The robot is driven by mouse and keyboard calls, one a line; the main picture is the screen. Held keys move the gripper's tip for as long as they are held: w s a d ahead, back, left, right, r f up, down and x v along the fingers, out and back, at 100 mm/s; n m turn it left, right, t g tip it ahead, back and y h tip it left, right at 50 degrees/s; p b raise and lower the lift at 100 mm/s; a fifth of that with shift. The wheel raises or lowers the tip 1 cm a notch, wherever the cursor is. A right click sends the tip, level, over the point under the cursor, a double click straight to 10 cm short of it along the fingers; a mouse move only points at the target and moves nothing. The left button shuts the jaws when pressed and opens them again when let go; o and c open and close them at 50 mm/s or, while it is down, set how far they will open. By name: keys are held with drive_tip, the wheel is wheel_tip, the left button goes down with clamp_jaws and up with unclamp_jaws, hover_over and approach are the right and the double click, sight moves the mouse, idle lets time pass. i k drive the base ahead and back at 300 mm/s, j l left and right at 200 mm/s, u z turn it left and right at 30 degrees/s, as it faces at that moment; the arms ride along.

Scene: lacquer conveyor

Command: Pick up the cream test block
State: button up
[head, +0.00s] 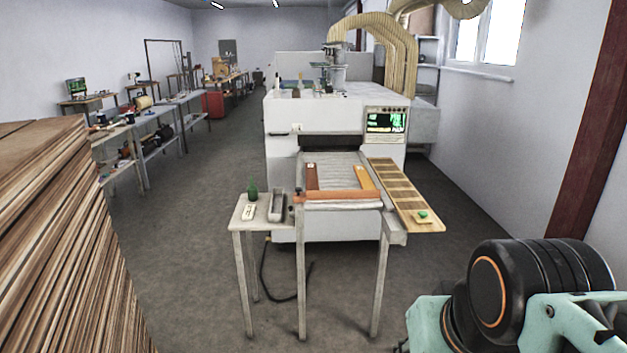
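A small pale cream block-like piece (249,212) with faint dark marks lies on the small side table (236,223), left of the conveyor. It is the likeliest cream test block, but it is too small to be sure. A green item (423,214) sits on a pale base at the near end of the slatted wooden board (400,190), right of the conveyor. My arm shows at the lower right, well apart from these things. My gripper is not in view.
A dark green bottle (252,190) and a grey elongated object (277,205) stand near the cream piece. The conveyor (342,206) holds brown and orange strips before a white machine (310,115). A sheet stack (50,220) fills the left; floor between is clear.

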sight(248, 214)
drive_tip(key=i+u, duration=0.2)
drive_tip(key=i, duration=2.2)
drive_tip(key=i+z, duration=0.2)
drive_tip(key=i, duration=0.25)
drive_tip(key=i+j+z, duration=0.25)
drive_tip(key=i, duration=0.2)
drive_tip(key=z, duration=6.5)
